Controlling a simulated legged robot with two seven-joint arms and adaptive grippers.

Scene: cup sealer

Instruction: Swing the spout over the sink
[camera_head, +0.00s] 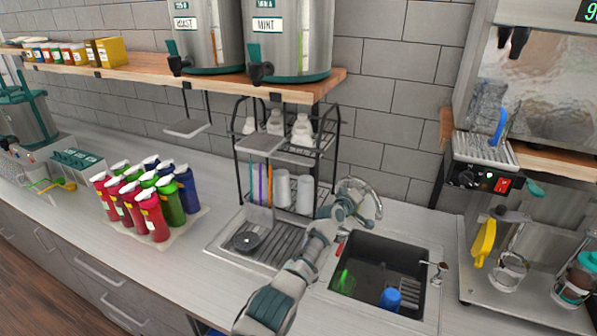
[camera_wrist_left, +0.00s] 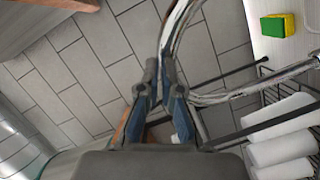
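The chrome faucet spout (camera_head: 372,197) arches up behind the back-left part of the dark sink basin (camera_head: 368,252). My left gripper (camera_head: 347,207) reaches across the counter to the spout. In the left wrist view, the fingers (camera_wrist_left: 160,68) are close together with the curved chrome tube (camera_wrist_left: 176,30) between their tips, and they look shut on it. The exact contact is partly hidden. A second chrome tube (camera_wrist_left: 250,90) runs to the right there. My right gripper is not in view.
A blue cup (camera_head: 390,298) and a green item (camera_head: 346,281) lie in the sink. A small tap (camera_head: 437,270) stands at its right edge. A wire rack (camera_head: 238,165) stands left of the spout, and colored bottles (camera_head: 150,215) stand further left.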

